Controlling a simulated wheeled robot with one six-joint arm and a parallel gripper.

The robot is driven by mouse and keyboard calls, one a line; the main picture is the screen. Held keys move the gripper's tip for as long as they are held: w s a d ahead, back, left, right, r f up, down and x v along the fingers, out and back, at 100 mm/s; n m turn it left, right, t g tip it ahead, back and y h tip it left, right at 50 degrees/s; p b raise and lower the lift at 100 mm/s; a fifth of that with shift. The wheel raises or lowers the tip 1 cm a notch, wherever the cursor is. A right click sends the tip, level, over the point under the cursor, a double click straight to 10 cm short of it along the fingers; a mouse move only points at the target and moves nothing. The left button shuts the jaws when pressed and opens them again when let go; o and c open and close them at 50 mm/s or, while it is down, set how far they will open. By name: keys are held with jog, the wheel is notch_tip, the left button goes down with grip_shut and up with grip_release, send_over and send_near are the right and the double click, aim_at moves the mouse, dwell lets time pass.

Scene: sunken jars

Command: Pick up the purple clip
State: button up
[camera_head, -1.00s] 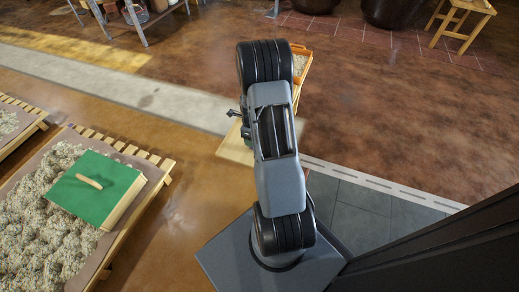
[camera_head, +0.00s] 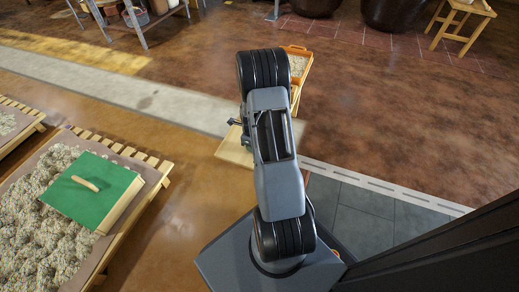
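I see no purple clip in the head view. My arm stands in the middle of the picture and covers part of the scene behind it. A small dark part beside the arm (camera_head: 236,122) shows at its left, above a light wooden surface; I cannot tell whether it belongs to my gripper. My gripper's fingers are not visible. An orange-framed tray (camera_head: 303,62) with pale grainy contents shows behind the top of my arm, partly hidden by it.
A green board with a wooden handle (camera_head: 92,192) lies on a slatted wooden pallet (camera_head: 150,165) heaped with pale lumpy material at the left. A wooden stool (camera_head: 460,22) and dark jars (camera_head: 392,12) stand at the back. Brown floor (camera_head: 410,120) at the right is clear.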

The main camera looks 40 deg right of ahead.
jog(key=shift+c, duration=1.2)
jog(key=shift+r, duration=0.1)
jog(key=shift+r+p, duration=0.25)
jog(key=shift+p, duration=0.05)
notch_tip(320, 180, up, 4)
jog(key=shift+s+a+f+p, duration=0.1)
jog(key=shift+a+f+p, duration=0.1)
jog(key=shift+p, duration=0.95)
jog(key=s+a+r+p, duration=0.3)
jog(key=r, duration=0.2)
jog(key=s+a+r+p, duration=0.3)
jog(key=r+p, duration=0.1)
jog(key=s+a+r+p, duration=0.3)
jog(key=s+r, duration=0.1)
jog(key=r, duration=0.1)
jog(key=shift+a+r+p, duration=0.2)
jog(key=shift+r+p, duration=0.15)
jog(key=shift+p, duration=0.05)
